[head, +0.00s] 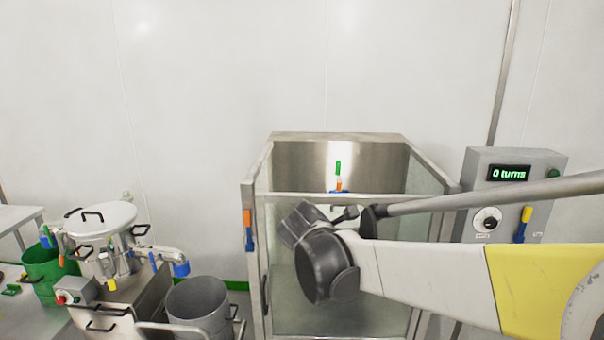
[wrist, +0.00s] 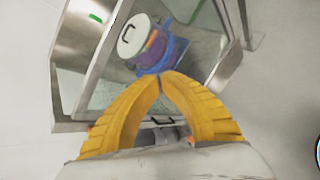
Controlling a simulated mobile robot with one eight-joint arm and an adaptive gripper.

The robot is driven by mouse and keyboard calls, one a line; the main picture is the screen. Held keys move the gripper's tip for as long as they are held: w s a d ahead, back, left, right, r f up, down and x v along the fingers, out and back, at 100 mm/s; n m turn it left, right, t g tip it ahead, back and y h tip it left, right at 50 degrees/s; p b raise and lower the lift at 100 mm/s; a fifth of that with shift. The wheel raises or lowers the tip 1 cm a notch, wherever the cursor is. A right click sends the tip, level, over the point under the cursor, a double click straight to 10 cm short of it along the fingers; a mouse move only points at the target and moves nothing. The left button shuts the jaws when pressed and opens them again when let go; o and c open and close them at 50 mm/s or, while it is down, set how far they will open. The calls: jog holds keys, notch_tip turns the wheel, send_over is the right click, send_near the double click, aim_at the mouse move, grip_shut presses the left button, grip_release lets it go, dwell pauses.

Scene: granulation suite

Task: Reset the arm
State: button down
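My gripper (wrist: 159,78) shows in the wrist view as two yellow ribbed fingers. Their tips meet, and nothing shows held between them. Beyond the tips is a white-lidded container (wrist: 140,36) with a black handle and a blue and purple body; it looks apart from the fingers, but the exact gap is hard to tell. In the head view my arm reaches in from the right, in front of a glass-walled steel cabinet (head: 262,255). The fingers are hidden there behind my arm's dark joint.
A grey control box (head: 475,185) reading "0 turns" stands right of the cabinet. At left are a steel vessel with a white lid (head: 100,215), a grey bucket (head: 198,305) and a green bucket (head: 45,265). An orange and blue handle (head: 248,230) is on the cabinet's left post.

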jog(key=s+d+f+m+g+y, duration=0.1)
jog(key=s+d+m, duration=0.55)
jog(key=s, duration=0.25)
jog(key=s+d+m+g+y, duration=0.1)
jog(key=s+d+m, duration=0.4)
jog(key=s+m, duration=0.3)
jog(key=s+f+m, duration=0.3)
jog(key=s+m, duration=0.2)
jog(key=s, duration=0.2)
jog(key=s+d+f+m+g+y+b, duration=0.1)
jog(key=s+f+m, duration=0.2)
jog(key=s+m, duration=0.2)
jog(key=shift+s+y, duration=0.3)
jog(key=shift+s, duration=0.65)
jog(key=shift+f, duration=0.1)
